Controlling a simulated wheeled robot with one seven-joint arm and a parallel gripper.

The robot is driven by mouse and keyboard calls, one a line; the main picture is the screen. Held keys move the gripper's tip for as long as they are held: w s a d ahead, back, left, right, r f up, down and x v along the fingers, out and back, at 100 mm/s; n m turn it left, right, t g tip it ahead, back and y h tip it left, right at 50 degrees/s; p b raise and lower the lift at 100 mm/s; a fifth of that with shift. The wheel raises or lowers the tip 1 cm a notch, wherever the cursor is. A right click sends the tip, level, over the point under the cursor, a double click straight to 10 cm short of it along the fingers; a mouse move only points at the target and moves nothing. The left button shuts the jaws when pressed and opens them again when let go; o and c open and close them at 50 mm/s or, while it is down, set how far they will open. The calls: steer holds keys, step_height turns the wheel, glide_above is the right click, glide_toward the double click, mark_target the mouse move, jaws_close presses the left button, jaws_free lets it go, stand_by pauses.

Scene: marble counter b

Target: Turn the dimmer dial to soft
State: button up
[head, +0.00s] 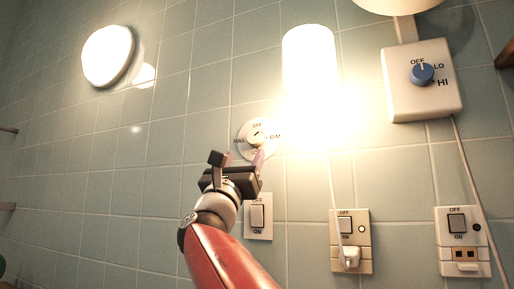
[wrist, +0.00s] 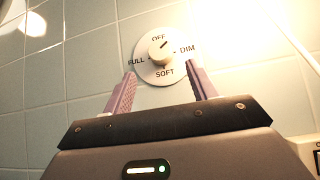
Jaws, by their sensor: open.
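The dimmer dial (head: 256,140) is a round white plate on the tiled wall with a cream knob in its middle. In the wrist view the dial (wrist: 161,52) reads OFF at the top, DIM at right, SOFT at the bottom and FULL at left. A small dark mark on the knob seems to point up and right, between OFF and DIM. My gripper (head: 238,158) is open and empty, just below the dial in the head view. In the wrist view its fingers (wrist: 162,76) stand apart below and either side of the knob, not visibly touching it.
A blue knob (head: 422,73) on a white box marked OFF, LO and HI is at upper right. Wall switches (head: 258,216) and a socket with a plug (head: 350,256) sit lower. A bright tubular lamp (head: 310,75) and a round lamp (head: 107,56) are lit.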

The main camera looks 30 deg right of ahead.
mark_target(253, 139)
steer(key=p+x, duration=0.3)
steer(key=x, duration=0.2)
steer(key=shift+w+r, duration=0.15)
steer(key=shift+r, duration=0.25)
steer(key=shift+w+d+r, duration=0.3)
steer(key=shift+d+r, duration=0.05)
steer(key=shift+d, duration=0.1)
steer(key=c, duration=1)
steer(key=shift+m+g+h, duration=0.3)
steer(key=shift+m+g, duration=0.1)
steer(key=shift+m, duration=0.1)
